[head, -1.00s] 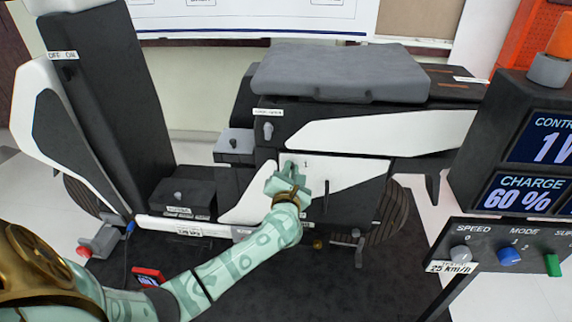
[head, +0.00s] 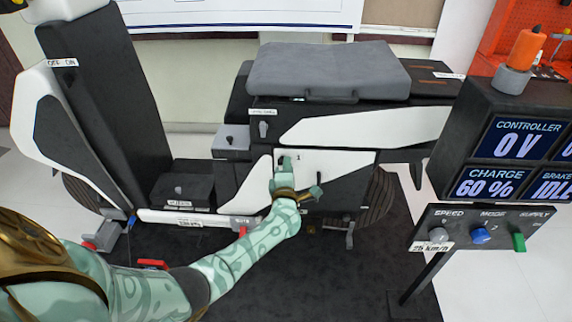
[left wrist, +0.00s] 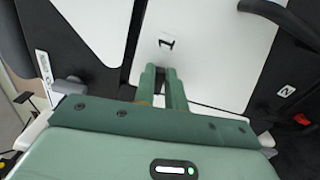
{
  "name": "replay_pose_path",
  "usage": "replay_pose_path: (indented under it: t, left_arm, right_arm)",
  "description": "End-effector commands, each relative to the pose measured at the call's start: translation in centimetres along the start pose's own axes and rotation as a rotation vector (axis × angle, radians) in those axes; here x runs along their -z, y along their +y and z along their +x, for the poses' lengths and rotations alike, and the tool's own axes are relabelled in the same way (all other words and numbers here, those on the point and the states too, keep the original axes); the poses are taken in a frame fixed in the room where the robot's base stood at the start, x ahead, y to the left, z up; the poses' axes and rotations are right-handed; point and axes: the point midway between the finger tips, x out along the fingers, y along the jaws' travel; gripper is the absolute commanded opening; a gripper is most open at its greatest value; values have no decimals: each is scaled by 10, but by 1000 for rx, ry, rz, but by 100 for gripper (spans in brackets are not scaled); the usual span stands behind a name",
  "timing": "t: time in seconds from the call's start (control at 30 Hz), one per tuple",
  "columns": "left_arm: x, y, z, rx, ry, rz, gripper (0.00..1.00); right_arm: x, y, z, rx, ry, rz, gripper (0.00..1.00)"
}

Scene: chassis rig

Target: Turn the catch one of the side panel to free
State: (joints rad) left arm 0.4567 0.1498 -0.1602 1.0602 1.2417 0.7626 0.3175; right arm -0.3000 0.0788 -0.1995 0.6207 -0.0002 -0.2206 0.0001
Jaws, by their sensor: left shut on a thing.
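The side panel (head: 335,164) is a white and dark cover low on the chassis. My left gripper (head: 284,163) reaches its upper left part, just beside the printed "1". In the left wrist view the two green fingers (left wrist: 163,78) are close together against the panel (left wrist: 205,50), just below the "1" mark (left wrist: 166,44). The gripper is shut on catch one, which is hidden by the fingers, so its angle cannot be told. My right gripper is not in view.
A "2" label (left wrist: 286,91) lies right of the fingers. A grey seat pad (head: 330,70) sits above the panel. The controller display box (head: 500,130) reads 0 V, with a knob panel (head: 480,228) below.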

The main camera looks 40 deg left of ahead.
Motion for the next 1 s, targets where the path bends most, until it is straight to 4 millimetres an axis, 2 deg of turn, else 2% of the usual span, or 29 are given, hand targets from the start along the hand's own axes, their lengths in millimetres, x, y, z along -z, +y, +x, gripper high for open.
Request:
replay_pose_path:
  t: [0.3,0.83,0.87,0.9,1.0]
  left_arm:
    - [0,-2,-1,3,-2,111,0]
    - [0,-3,0,2,-2,131,0]
    - [0,-3,0,2,-2,131,21]
    - [0,-3,0,2,-1,131,32]
    - [0,-3,0,1,-1,130,35]
  right_arm:
    - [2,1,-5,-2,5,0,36]
    - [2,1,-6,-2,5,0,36]
    - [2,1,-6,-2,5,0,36]
    - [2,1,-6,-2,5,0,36]
    - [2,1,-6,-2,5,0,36]
